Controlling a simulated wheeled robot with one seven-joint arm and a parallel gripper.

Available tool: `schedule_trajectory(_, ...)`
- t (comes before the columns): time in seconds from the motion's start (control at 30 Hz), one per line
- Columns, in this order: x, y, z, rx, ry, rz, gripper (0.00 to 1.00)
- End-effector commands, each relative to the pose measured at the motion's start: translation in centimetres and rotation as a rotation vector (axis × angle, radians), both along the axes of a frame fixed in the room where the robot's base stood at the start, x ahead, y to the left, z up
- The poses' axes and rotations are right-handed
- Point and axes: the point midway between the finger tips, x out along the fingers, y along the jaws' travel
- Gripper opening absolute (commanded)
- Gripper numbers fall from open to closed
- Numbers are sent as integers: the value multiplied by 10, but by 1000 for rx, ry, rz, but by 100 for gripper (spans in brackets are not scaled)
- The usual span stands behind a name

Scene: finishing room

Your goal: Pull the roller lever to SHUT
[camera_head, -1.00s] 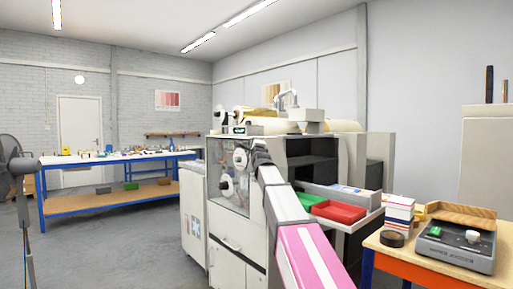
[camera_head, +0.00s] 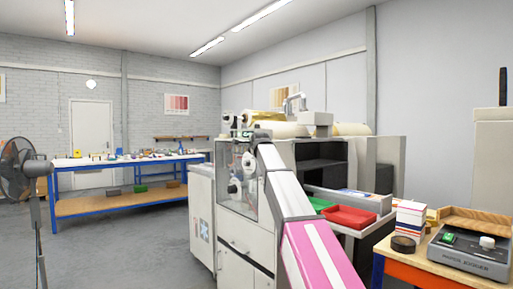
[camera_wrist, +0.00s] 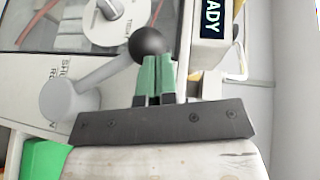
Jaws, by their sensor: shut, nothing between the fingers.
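The roller lever shows in the wrist view as a grey arm (camera_wrist: 104,72) running from a round hub at the left up to a black ball knob (camera_wrist: 148,43). My gripper (camera_wrist: 155,62) has green fingers, shut and empty, with their tips right at the underside of the knob. I cannot tell whether they touch it. Lettering beside the hub is partly covered and only partly readable. In the head view the lever and my gripper are hidden behind my arm, which reaches to the front of the laminating machine (camera_head: 234,240).
A clear panel with rolls (camera_head: 240,165) is on the machine's front. A red tray (camera_head: 346,218) sits on the machine's right side. A jogger (camera_head: 472,250) stands on a bench at right. A fan (camera_head: 20,175) stands at far left. Open floor lies left of the machine.

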Motion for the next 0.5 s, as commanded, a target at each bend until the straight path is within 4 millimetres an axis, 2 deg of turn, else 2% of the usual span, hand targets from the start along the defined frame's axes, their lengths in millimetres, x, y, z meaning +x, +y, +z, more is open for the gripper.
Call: schedule_trajectory(0.5,12,9,-5,-2,5,1,0)
